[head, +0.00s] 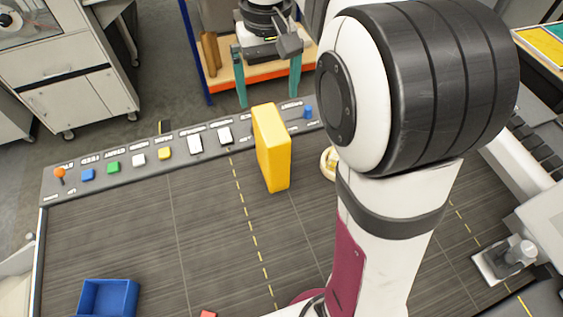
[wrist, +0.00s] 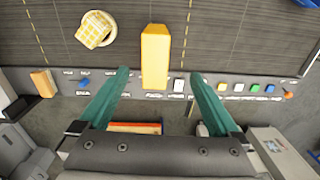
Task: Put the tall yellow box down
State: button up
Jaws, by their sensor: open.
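The tall yellow box (head: 273,152) stands upright on the dark work table, close to the strip of labelled buttons. Its base seems to rest on the table top. It also shows in the wrist view (wrist: 155,56), ahead of and between the fingertips. My gripper (head: 269,100) is open, with its two teal fingers spread wide on the far side of the box in the head view. In the wrist view my gripper (wrist: 159,74) has a clear gap between each finger and the box. Nothing is held.
The button strip (head: 118,167) runs along the table's far edge. A blue tray (head: 108,298) sits at the near left. A bowl with a yellow checked cloth (wrist: 95,30) is near the box, mostly hidden by my arm in the head view. Bare table lies left of the box.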

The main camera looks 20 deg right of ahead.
jog(key=s+a+f+m, duration=0.1)
jog(key=s+a+f, duration=0.1)
jog(key=s, duration=0.6)
jog(key=s+a+f+m+y, duration=0.1)
jog(key=s+a+f+m, duration=0.1)
jog(key=s, duration=0.6)
jog(key=s+a+f+m, duration=0.1)
jog(key=s+f, duration=0.3)
jog(key=s, duration=0.4)
jog(key=shift+s+a+m+y, duration=0.3)
jog(key=shift+s+a+m, duration=0.1)
jog(key=shift+m, duration=0.2)
